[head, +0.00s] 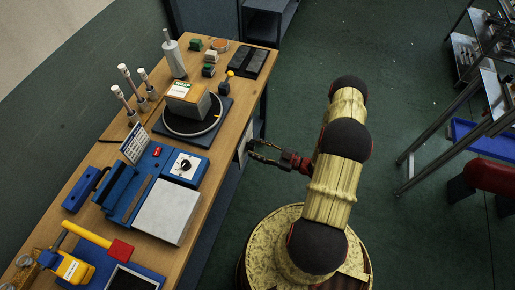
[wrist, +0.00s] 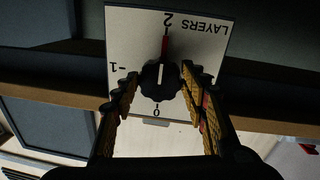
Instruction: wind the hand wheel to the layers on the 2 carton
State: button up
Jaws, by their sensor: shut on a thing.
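The hand wheel shows in the wrist view as a black lobed knob (wrist: 160,82) on a pale plate (wrist: 135,35) lettered LAYERS, with marks 0, 1 and 2. The plate appears upside down. A red mark lies between the knob and the 2, and the knob's white line is nearly in line with it. My gripper (wrist: 162,92) is shut on the knob, one yellow-padded finger on each side. In the head view my gripper (head: 252,149) is at the bench's right side, where the knob is hidden. A carton (head: 187,103) with a green-marked label sits on the round turntable (head: 192,133).
The wooden bench (head: 226,150) carries a blue device (head: 140,188) with a dial, a red-headed hammer (head: 120,249), upright posts and small coloured blocks. A metal rack (head: 440,118) with a blue tray stands at the right.

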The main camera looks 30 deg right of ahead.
jog(key=o, duration=1.2)
jog(key=shift+c, duration=0.2)
jog(key=v, duration=1.2)
